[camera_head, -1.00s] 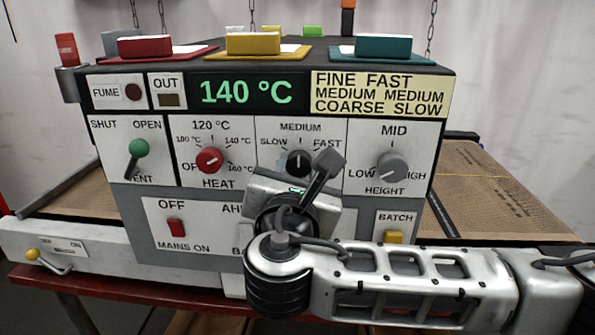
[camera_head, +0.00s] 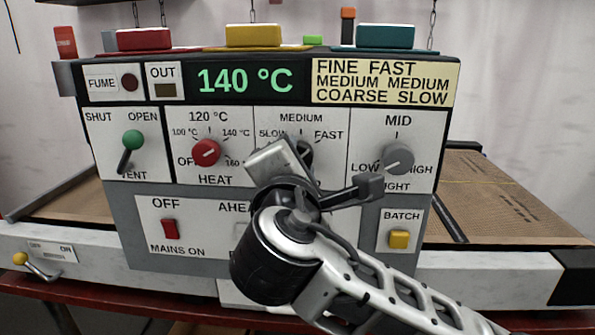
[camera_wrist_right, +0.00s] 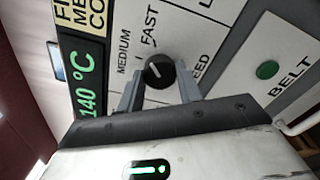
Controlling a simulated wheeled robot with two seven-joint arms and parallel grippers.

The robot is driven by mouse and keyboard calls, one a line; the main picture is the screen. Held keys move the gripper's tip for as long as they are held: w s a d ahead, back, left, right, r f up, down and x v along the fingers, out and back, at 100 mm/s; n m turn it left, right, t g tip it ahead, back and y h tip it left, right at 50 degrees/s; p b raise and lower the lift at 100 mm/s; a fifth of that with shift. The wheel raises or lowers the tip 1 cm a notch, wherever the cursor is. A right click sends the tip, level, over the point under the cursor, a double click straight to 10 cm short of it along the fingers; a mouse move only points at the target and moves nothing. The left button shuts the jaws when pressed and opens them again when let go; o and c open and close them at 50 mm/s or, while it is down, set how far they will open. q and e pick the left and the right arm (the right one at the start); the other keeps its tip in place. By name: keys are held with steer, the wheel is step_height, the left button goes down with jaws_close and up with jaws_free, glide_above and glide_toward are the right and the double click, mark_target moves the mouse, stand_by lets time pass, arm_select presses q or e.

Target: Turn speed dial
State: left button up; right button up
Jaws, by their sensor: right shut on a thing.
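The black speed dial (camera_head: 306,152) sits on the machine's front panel under the labels SLOW, MEDIUM and FAST. In the head view it is mostly hidden by my right gripper (camera_head: 299,153). In the right wrist view the dial (camera_wrist_right: 158,72) sits between the two grey fingers of the right gripper (camera_wrist_right: 159,86), which is shut on it. A white mark shows on the dial's face, but I cannot tell exactly which label it points to. My left gripper is not in view.
The red heat dial (camera_head: 206,152) is left of the speed dial and the grey height dial (camera_head: 398,158) is right. The green-knobbed vent lever (camera_head: 132,141) is farther left. A yellow batch button (camera_head: 399,239) is lower right. The display (camera_head: 246,82) reads 140 °C.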

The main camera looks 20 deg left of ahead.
steer(key=shift+m+b, duration=0.4)
steer(key=shift+m, duration=1.1)
steer(key=o, duration=1)
steer(key=b+v, duration=0.1)
steer(key=v, duration=1.5)
steer(key=shift+b, duration=0.35)
steer(key=shift+d, duration=0.1)
